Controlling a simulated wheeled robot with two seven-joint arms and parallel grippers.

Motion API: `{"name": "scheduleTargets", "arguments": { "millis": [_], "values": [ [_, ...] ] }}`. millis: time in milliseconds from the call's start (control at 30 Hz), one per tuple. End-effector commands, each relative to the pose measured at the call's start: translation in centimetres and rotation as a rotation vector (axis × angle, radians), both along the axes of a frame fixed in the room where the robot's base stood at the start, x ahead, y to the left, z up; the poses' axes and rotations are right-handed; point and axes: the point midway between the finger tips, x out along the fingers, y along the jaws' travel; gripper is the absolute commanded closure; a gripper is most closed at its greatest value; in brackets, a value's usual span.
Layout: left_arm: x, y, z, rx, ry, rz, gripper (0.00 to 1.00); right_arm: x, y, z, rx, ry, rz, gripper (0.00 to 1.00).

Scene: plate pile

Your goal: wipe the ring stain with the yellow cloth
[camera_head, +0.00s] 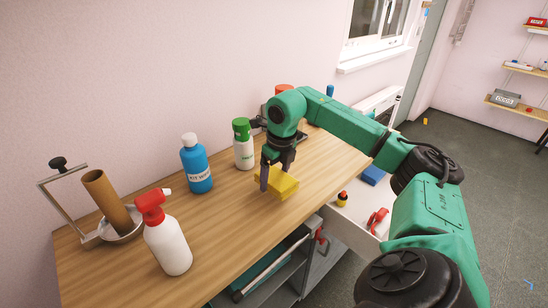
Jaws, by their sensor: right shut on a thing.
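The yellow cloth (284,186) looks like a thick folded block at the front part of the wooden worktop (225,225). My right gripper (270,176) points down over it and is shut on its left side. The cloth is at the worktop's surface; I cannot tell whether it touches or hovers just above. I see no ring stain; the cloth, gripper or arm may hide it. My left gripper is not in view.
A white bottle with a green cap (243,150), a blue bottle (196,165) and a red-topped spray bottle (168,243) stand left of the gripper. Below the front edge is an open drawer (345,215) holding small items.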

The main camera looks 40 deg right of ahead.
Motion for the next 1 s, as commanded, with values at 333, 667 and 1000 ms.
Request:
{"name": "scheduleTargets", "arguments": {
  "millis": [333,667,1000],
  "values": [
    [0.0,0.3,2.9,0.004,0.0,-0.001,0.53,-0.4,-0.7,3.6,-0.001,0.001,-0.002,0.68],
    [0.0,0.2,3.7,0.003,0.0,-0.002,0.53,-0.6,-1.0,4.7,-0.001,0.001,-0.002,0.68],
    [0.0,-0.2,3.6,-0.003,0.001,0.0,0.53,-0.6,-1.0,4.7,-0.001,0.0,-0.002,0.68]
  ]
}}
